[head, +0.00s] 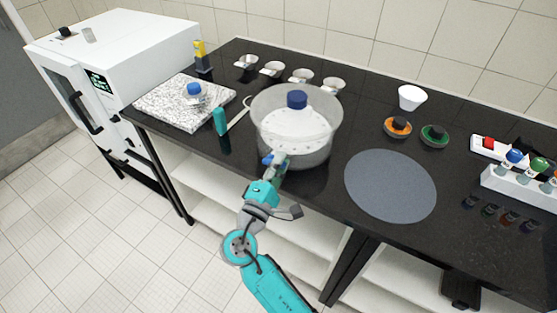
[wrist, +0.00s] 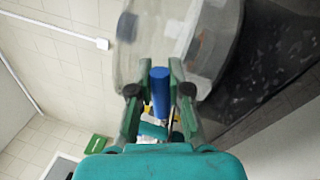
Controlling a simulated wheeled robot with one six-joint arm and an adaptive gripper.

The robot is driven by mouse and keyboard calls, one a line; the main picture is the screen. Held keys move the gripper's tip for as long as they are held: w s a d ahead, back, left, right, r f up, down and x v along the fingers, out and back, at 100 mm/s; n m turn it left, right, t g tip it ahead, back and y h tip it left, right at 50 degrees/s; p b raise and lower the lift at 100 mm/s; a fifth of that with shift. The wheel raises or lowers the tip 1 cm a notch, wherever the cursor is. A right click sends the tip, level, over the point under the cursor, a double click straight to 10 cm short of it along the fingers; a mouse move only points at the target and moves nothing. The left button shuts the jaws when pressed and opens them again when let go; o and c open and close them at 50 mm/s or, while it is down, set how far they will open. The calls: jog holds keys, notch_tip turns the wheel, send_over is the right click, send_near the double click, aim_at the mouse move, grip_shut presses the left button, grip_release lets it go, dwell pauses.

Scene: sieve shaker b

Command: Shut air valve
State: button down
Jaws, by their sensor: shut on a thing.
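A clear round vessel (head: 328,135) with a pale lid and a blue top knob (head: 297,99) stands on the black bench. A blue cylindrical handle (head: 267,160), which looks like the air valve's, shows low at the vessel's front. My gripper (head: 277,163) is at this handle, in front of the vessel wall. In the wrist view the blue handle (wrist: 160,92) is between the fingers of my gripper (wrist: 159,88), and they are shut on it. The vessel (wrist: 195,35) is just beyond. The valve's body is mostly hidden, so its setting cannot be told.
A white oven (head: 125,55) stands at the left. Beside it a speckled slab (head: 165,108) bears a small blue-capped item. A grey round mat (head: 390,185) lies bare at the right, near a white bottle rack (head: 515,187).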

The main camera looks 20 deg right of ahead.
jog(key=shift+f+m+g+h, duration=0.2)
jog(key=shift+f+m+h, duration=0.1)
jog(key=shift+m, duration=0.7)
jog(key=shift+f+m+g+h, duration=0.2)
jog(key=shift+f+m, duration=0.1)
jog(key=shift+m, duration=0.7)
jog(key=c, duration=1.1)
grip_release()
jog(key=v, duration=1.2)
